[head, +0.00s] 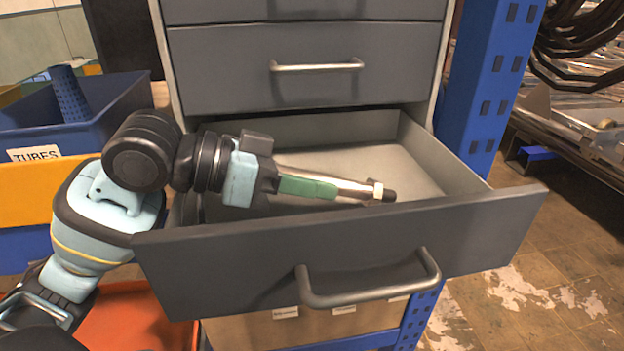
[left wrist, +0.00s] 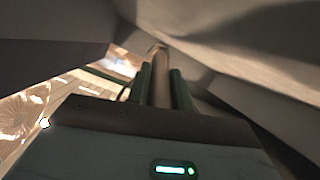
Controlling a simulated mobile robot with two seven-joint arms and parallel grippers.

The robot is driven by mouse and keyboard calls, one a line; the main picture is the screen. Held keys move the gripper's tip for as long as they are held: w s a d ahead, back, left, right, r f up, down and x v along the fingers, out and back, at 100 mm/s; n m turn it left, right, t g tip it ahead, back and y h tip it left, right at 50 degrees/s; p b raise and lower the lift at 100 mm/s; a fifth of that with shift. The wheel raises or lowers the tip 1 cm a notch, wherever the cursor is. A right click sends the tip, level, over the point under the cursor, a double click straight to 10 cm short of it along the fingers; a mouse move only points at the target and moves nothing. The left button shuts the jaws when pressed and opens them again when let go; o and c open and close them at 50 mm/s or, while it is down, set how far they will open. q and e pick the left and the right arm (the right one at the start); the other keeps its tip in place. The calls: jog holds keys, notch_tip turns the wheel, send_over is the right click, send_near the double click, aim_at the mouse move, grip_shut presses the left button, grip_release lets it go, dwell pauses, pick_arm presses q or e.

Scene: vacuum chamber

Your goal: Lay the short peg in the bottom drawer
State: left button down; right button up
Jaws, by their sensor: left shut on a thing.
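The bottom drawer (head: 340,265) is grey and pulled open, with its bar handle facing me. My left gripper (head: 330,189) reaches in from the left, over the drawer's inside and behind its front panel. Its green fingers are shut on the short peg (head: 353,187), a metal rod with a pale collar and a dark tip. The peg lies nearly level and points right. I cannot tell whether it touches the drawer floor. In the left wrist view the peg (left wrist: 160,75) stands between the two green fingers. My right gripper is not in view.
A closed drawer (head: 310,85) is above the open one. A blue bin labelled TUBES (head: 110,105) stands on the left, with an orange bin (head: 140,320) lower down. A blue post (head: 490,80) rises on the right. The drawer's right inside is clear.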

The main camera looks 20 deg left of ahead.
pick_arm(q)
jog(key=c, duration=1.2)
grip_release()
jog(key=shift+o, duration=0.2)
